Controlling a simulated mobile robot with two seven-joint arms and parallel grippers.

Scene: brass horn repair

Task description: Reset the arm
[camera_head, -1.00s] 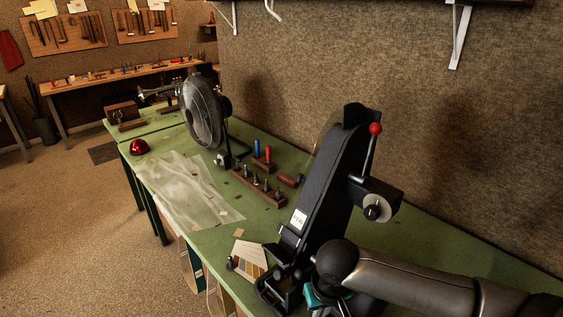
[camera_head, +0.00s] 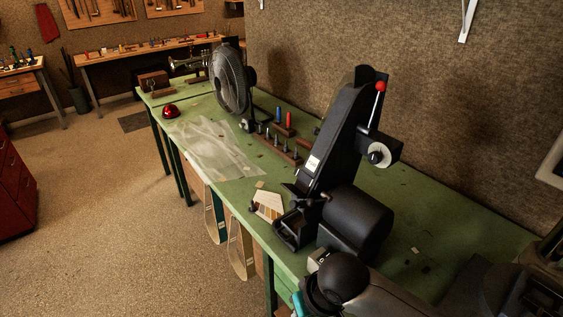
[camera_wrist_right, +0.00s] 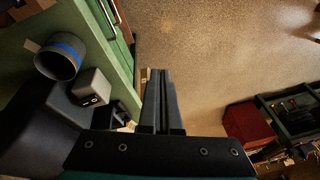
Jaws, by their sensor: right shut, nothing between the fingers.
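My right arm (camera_head: 345,280) comes in from the lower right of the head view, its rounded joint in front of the bench's near edge. My right gripper (camera_wrist_right: 160,75) shows in the right wrist view, its two dark fingers shut together with nothing between them. The fingers point past the green bench edge, over the brown floor. In the head view the gripper itself is hidden or below the frame. My left gripper is in neither view.
A black belt machine (camera_head: 335,165) with a red-knobbed lever (camera_head: 380,87) stands on the green bench (camera_head: 425,225), close behind my arm. A fan (camera_head: 231,80) stands farther back. Floor (camera_head: 120,225) at left is open, with a red cabinet (camera_head: 12,185) at the left edge.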

